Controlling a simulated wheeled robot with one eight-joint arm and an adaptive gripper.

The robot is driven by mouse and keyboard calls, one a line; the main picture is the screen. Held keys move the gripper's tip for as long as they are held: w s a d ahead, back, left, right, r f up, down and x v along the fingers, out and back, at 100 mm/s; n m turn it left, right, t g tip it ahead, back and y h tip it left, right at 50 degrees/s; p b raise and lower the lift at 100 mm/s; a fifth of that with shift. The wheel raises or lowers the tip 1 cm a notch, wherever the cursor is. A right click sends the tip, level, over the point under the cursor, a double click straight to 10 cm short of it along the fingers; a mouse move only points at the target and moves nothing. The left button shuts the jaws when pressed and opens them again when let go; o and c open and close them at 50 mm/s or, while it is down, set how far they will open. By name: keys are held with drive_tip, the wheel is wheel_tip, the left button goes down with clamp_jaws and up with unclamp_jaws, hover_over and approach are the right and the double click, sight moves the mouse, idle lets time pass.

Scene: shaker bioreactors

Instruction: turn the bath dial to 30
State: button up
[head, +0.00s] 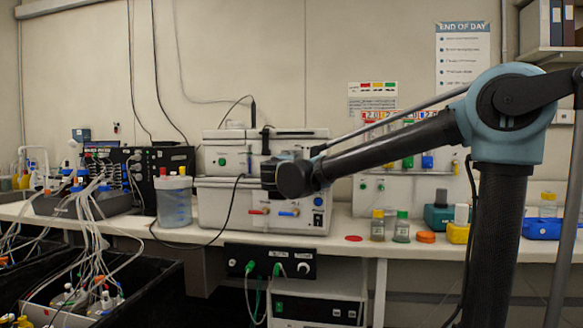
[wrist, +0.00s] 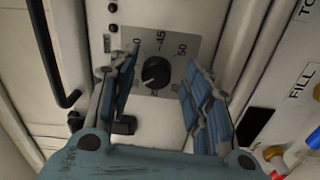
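The bath dial (wrist: 156,73) is a round black knob on a grey scale plate (wrist: 185,42) with printed numbers; 45 and 50 are readable. A small pale mark shows at the knob's lower left, but I cannot tell the exact setting. My gripper (wrist: 160,66) is open, its blue-padded fingers on either side of the dial with gaps to it. In the head view my gripper (head: 272,176) is in front of the white bath unit (head: 215,203) and hides the dial.
A FILL label (wrist: 301,80) and red and blue fittings are at the right in the wrist view. A black handle-like bar (wrist: 55,60) is at the left. A water container (head: 174,204) stands left of the unit; bottles (head: 378,226) stand right.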

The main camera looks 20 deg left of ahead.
drive_tip(key=shift+s+r, duration=0.1)
drive_tip(key=s, duration=1.1)
drive_tip(key=shift+s+d+f, duration=0.3)
drive_tip(key=shift+d+f, duration=0.05)
drive_tip(key=shift+d, duration=0.05)
drive_tip(key=w+d+f+m+g+h, duration=0.1)
drive_tip(key=d+f+m+g+h, duration=0.15)
drive_tip(key=d+f, duration=0.6)
drive_tip(key=w+d+f+m+g+h, duration=0.1)
drive_tip(key=d+f+m+g+h, duration=0.15)
drive_tip(key=d, duration=1.15)
drive_tip(key=w+d+f+m+g+h, duration=0.1)
drive_tip(key=w+d+f+m+g, duration=0.15)
drive_tip(key=d+f, duration=0.65)
drive_tip(key=s+d+f+m+g+y, duration=0.2)
drive_tip(key=s+d+f+m+g, duration=0.55)
drive_tip(key=s+d+f, duration=0.85)
drive_tip(key=s+a+f+m+g+y, duration=0.1)
drive_tip(key=s+a+f+m+y, duration=0.1)
drive_tip(key=s+f, duration=0.2)
drive_tip(key=s, duration=0.3)
drive_tip(key=shift+a+f+y, duration=0.15)
drive_tip(key=shift+f+y, duration=0.25)
